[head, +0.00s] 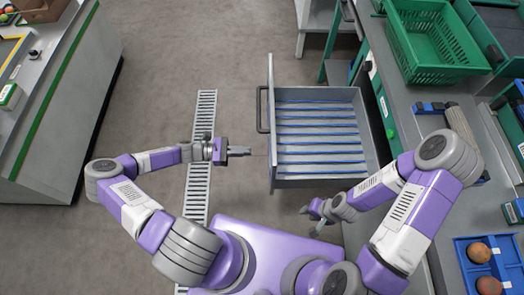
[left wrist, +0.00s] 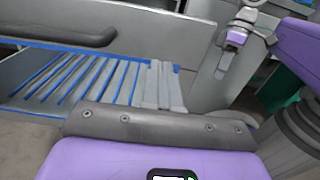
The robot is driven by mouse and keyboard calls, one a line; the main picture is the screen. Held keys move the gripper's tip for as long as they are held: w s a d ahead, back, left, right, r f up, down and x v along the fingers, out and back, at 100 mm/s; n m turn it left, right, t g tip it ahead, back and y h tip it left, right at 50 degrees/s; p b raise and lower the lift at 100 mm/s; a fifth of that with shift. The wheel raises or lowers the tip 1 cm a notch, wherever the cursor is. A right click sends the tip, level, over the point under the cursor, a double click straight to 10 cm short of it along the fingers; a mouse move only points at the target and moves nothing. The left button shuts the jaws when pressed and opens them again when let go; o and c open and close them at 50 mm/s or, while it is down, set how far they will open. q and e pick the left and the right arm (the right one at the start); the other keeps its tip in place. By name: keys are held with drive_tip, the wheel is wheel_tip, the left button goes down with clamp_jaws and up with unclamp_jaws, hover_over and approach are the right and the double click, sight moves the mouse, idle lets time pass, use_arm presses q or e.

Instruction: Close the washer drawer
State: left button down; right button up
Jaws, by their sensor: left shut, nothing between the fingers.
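The washer drawer (head: 285,183) is pulled out to the left from the grey washer in the head view. Its inside is grey with blue stripes, and it looks empty. Its tall front panel (head: 271,140) carries a dark bar handle (head: 262,110). My left gripper (head: 248,152) is shut and empty, pointing right at the front panel, below the handle in the picture. I cannot tell whether it touches the panel. In the left wrist view its fingers (left wrist: 160,86) lie together before the striped drawer (left wrist: 80,80). My right gripper (head: 312,217) hangs near the drawer's near side; its jaws are unclear.
A green crate (head: 432,75) stands on the grey counter at the right. A blue tray (head: 463,262) with round reddish fruit lies at the lower right. A floor grate (head: 196,190) runs left of the drawer. Another counter (head: 75,80) stands at the left, with open floor between.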

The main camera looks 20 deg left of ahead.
use_arm(q)
drive_tip(key=b+x, duration=0.1)
drive_tip(key=x, duration=0.5)
drive_tip(key=shift+d, duration=0.35)
drive_tip(key=shift+w, duration=0.15)
